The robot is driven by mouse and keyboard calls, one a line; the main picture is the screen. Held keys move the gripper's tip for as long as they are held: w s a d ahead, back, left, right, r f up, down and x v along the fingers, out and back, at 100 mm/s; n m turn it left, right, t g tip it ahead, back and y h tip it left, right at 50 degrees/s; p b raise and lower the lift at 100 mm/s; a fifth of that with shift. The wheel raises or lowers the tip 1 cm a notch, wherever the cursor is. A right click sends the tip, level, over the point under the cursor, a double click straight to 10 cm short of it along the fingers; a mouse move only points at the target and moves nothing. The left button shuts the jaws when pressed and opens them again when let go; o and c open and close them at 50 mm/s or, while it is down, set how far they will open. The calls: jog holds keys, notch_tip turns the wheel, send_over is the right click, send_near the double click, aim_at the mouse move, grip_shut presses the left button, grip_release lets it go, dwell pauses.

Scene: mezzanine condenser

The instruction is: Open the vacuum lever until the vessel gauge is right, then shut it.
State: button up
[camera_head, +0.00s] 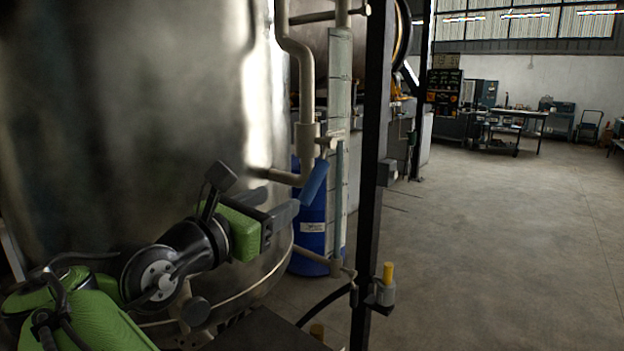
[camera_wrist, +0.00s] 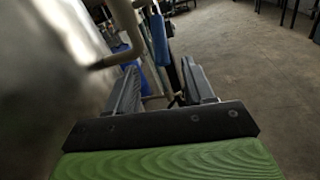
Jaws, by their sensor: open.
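A blue lever handle (camera_head: 314,183) slants down and left from a valve on the beige pipework beside the large metal vessel (camera_head: 130,100). It also shows in the wrist view (camera_wrist: 159,40), beyond my fingertips. I cannot read any label naming it the vacuum lever. A tall marked sight tube (camera_head: 340,90), possibly the vessel gauge, stands just right of it, with a blue column in its lower part; its marks are too small to read. My gripper (camera_head: 288,208) is open and empty, just left of and below the handle; it also shows in the wrist view (camera_wrist: 160,90).
A blue drum (camera_head: 309,240) stands behind the pipework. A black post (camera_head: 371,150) rises right of the sight tube and carries a fitting with a yellow handle (camera_head: 388,272). Beige pipe (camera_head: 306,130) runs close above my gripper. Open floor (camera_head: 500,240) lies to the right.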

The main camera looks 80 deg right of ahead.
aim_at(309, 184)
jog(key=p+x, duration=0.1)
jog(key=p, duration=0.3)
jog(key=p+x, duration=0.1)
jog(key=p, duration=0.3)
jog(key=shift+d+r, duration=0.2)
jog(key=shift+d, duration=0.25)
jog(key=shift+p, duration=0.6)
jog(key=p+x, duration=0.1)
jog(key=x, duration=0.4)
jog(key=p+x, duration=0.1)
jog(key=x, duration=0.4)
jog(key=shift+s+d+f, duration=0.2)
jog(key=shift+d+f, duration=0.05)
jog(key=shift+d, duration=0.05)
grip_shut()
